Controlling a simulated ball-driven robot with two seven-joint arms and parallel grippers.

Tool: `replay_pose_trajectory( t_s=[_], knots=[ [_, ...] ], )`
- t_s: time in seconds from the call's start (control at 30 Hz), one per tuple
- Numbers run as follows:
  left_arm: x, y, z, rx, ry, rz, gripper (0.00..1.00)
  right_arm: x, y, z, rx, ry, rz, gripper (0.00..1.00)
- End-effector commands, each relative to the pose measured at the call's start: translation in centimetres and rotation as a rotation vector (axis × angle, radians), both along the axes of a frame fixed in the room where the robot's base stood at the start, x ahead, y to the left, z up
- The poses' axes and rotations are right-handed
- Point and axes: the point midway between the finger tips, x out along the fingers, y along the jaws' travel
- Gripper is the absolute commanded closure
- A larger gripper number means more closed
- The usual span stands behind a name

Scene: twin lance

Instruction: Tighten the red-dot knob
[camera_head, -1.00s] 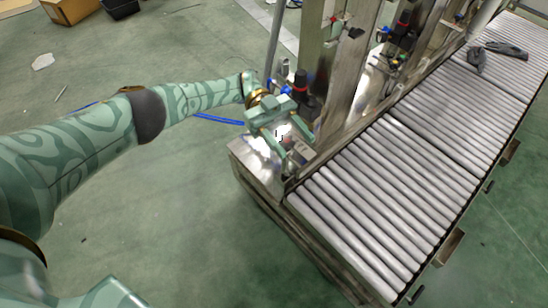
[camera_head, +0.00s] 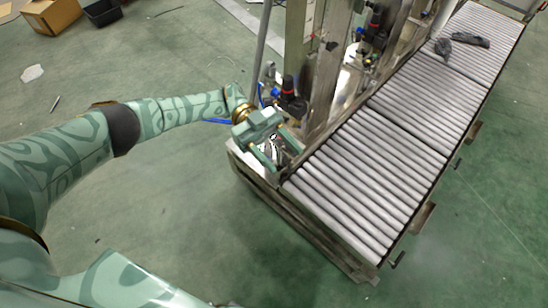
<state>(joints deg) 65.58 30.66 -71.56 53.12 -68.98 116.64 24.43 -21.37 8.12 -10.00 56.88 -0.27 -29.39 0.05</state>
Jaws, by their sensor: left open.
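My left gripper (camera_head: 278,154) is open, with its fingers pointing down over the metal end of the conveyor frame (camera_head: 243,161). Its green body hides much of the surface beneath it. A black fitting with a red band (camera_head: 288,84) stands upright just behind the gripper, beside the metal post. I cannot tell whether this is the red-dot knob, and no red dot is clear between the fingers. Whether the fingers touch anything below is hidden. My right gripper is not in view.
The roller conveyor (camera_head: 385,165) runs from the gripper to the upper right, with dark gloves (camera_head: 468,39) lying on it. A tall metal post (camera_head: 327,70) rises close behind the gripper. A cardboard box (camera_head: 50,15) lies far left.

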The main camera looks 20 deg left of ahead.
Motion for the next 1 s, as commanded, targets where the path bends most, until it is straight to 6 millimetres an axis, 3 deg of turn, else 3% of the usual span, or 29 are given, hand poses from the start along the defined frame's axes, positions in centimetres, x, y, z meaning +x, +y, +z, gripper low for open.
replay_pose_trajectory(
  t_s=[0.1, 0.3, 0.67, 0.77, 0.87, 0.93, 1.0],
  knots=[
    [-1.0, -0.3, 1.0, -0.001, -0.004, 0.0, 0.45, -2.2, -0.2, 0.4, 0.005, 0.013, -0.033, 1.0],
    [-2.9, -0.8, 1.8, -0.001, -0.003, -0.001, 0.45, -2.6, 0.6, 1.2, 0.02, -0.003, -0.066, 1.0],
    [-3.3, -0.9, 1.3, 0.0, 0.004, 0.0, 0.45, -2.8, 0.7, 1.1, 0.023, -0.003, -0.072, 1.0],
    [-5.3, -1.3, -0.5, -0.007, 0.059, -0.007, 0.45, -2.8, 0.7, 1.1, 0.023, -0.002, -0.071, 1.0],
    [-9.2, -3.9, -2.7, -0.094, 0.168, 0.002, 0.45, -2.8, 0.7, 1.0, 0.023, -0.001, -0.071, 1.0],
    [-11.8, -7.0, -2.7, -0.242, 0.249, 0.06, 0.45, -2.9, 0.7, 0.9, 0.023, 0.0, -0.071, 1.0],
    [-13.0, -10.0, -2.1, -0.408, 0.287, 0.22, 0.45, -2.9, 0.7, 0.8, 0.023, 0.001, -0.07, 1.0]
  ],
)
